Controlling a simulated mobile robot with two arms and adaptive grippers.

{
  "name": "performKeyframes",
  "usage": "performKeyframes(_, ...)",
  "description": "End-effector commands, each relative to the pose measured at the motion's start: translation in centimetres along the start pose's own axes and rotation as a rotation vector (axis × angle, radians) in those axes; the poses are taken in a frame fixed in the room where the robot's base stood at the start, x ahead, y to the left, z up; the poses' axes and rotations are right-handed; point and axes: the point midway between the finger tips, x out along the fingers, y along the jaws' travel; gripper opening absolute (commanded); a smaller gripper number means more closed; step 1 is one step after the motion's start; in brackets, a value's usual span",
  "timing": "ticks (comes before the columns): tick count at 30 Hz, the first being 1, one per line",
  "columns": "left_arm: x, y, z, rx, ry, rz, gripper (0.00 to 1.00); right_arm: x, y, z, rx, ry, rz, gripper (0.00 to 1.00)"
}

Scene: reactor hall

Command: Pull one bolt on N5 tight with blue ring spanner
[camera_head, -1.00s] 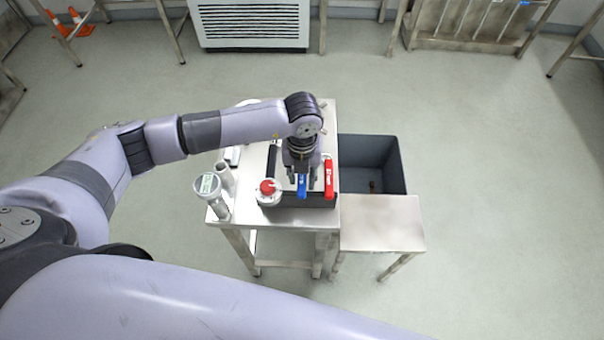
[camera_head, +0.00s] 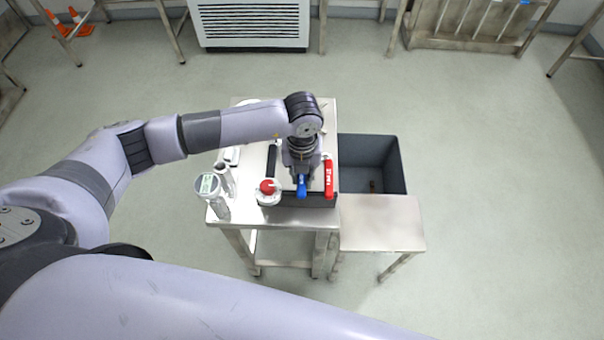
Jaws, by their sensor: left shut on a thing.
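The blue ring spanner (camera_head: 301,188) stands at the dark holder (camera_head: 312,201) on the front part of the steel table. My left gripper (camera_head: 301,178) is above it, pointing down, and is shut on the spanner's upper part. The gripper hides much of the spanner. A red tool (camera_head: 328,178) stands in the same holder just to the right, apart from the fingers. N5 and its bolts cannot be made out in this view. My right gripper is not in view; only my arm crosses the bottom of the picture.
On the steel table (camera_head: 255,158), a red-topped device (camera_head: 268,188) is left of the holder. A grey bin (camera_head: 372,142) and a low steel bench (camera_head: 382,225) are on the right. The floor further right is clear.

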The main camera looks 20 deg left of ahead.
Motion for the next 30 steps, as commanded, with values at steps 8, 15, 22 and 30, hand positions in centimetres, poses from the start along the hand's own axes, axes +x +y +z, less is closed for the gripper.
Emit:
performKeyframes(8,-1.2,0.0,0.1,0.0,-0.001,-0.001,0.0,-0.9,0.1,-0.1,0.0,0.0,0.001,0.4)
performKeyframes(15,-4.9,-0.1,0.0,0.001,-0.001,-0.002,0.0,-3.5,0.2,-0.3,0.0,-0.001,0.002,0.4)
performKeyframes(22,-7.2,0.0,0.0,0.0,-0.001,-0.001,0.0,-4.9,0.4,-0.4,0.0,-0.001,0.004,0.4)
performKeyframes(30,-7.1,0.0,0.0,0.003,-0.001,-0.001,0.0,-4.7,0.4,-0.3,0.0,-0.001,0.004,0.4)
